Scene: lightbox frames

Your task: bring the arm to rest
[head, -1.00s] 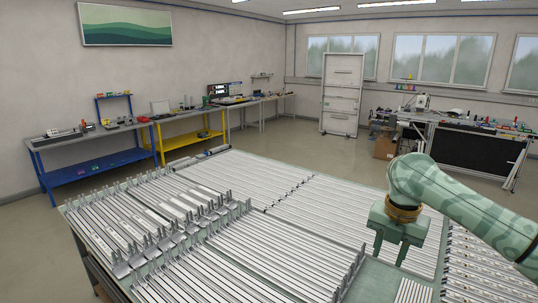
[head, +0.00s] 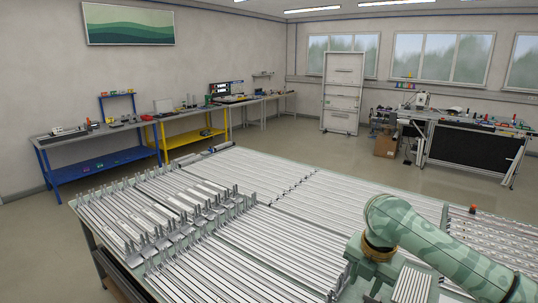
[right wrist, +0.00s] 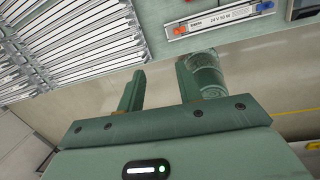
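My right arm (head: 430,243), pale green, comes in from the right in the head view. Its gripper (head: 359,291) hangs low over the near right part of the large table, its fingertips close to the bottom edge of the picture. In the right wrist view the two fingers of the gripper (right wrist: 157,82) stand apart with nothing between them, so it is open and empty. I cannot tell its exact height above the table. My left gripper is in no view.
The table carries rows of pale metal strips (head: 235,265). The right wrist view shows a strip with orange and blue ends (right wrist: 222,20). A blue bench (head: 98,160), a yellow bench (head: 190,140) and a grey workbench (head: 465,145) stand beyond, with open floor between.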

